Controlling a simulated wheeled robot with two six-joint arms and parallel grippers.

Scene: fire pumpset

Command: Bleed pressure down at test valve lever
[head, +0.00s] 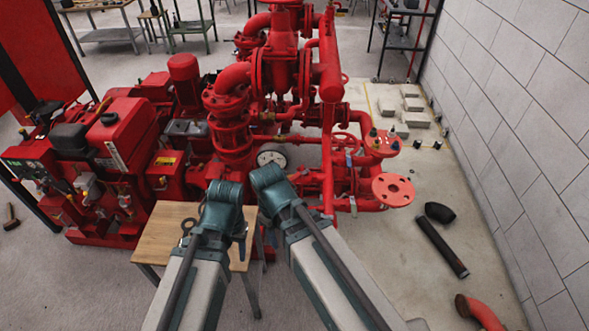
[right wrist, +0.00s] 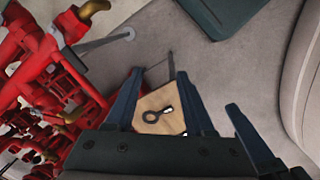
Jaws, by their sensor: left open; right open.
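The red pump set (head: 290,110) fills the middle of the head view, with pipes, flanges and small valve fittings. A round gauge (head: 271,155) sits on it just beyond my grippers. I cannot tell which fitting is the test valve lever. My left gripper (head: 240,236) is open over the small wooden table (head: 165,240), partly hidden by its own arm.
A dark ring-ended tool (head: 188,226) lies on the wooden table; it also shows in the right wrist view (right wrist: 157,141). A black pipe (head: 442,248), a black elbow (head: 439,212) and a red elbow (head: 482,312) lie on the floor at right, near the block wall (head: 520,130).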

